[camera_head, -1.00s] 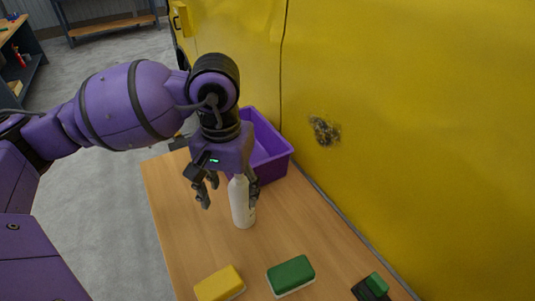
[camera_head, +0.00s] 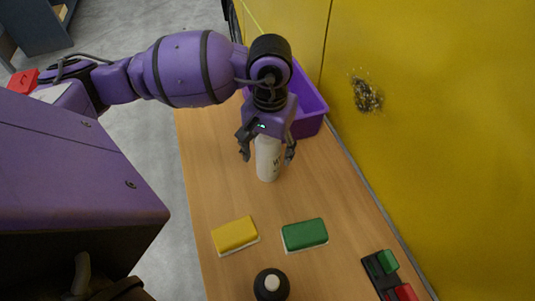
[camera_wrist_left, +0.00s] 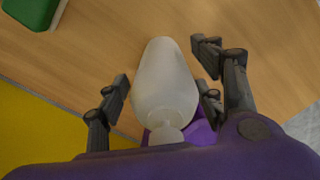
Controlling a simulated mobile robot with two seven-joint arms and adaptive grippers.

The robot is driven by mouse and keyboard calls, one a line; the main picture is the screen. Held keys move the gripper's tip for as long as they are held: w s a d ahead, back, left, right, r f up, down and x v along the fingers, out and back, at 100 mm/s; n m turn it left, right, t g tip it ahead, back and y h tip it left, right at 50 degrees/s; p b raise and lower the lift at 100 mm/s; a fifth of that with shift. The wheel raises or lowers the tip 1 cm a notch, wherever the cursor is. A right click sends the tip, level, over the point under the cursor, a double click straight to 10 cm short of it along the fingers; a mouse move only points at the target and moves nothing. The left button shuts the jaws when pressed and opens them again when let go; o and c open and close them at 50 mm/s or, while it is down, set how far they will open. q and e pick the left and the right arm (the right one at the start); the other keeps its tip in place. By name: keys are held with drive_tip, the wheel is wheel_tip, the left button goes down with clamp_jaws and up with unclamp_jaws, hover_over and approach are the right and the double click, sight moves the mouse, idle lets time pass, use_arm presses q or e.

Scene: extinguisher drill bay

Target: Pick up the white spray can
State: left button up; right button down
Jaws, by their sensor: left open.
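The white spray can (camera_head: 267,161) stands upright on the wooden table (camera_head: 215,185), in front of the purple bin. My left gripper (camera_head: 267,156) is open above and around it, with a finger on each side of its upper part. In the left wrist view the can (camera_wrist_left: 163,85) lies between the spread fingers of the left gripper (camera_wrist_left: 165,92). Gaps show between the fingers and the can. The can's top is hidden by the gripper in the head view. My right gripper is not in view.
A purple bin (camera_head: 312,105) stands behind the can, near the yellow panel (camera_head: 440,120). A yellow sponge (camera_head: 235,235), a green sponge (camera_head: 304,234), a black bottle (camera_head: 271,285) and a black holder with green and red pieces (camera_head: 388,272) are nearer. Bare table lies left of the can.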

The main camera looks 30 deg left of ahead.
use_arm(q)
drive_tip(key=c, duration=1.5)
drive_tip(key=shift+r, duration=0.15)
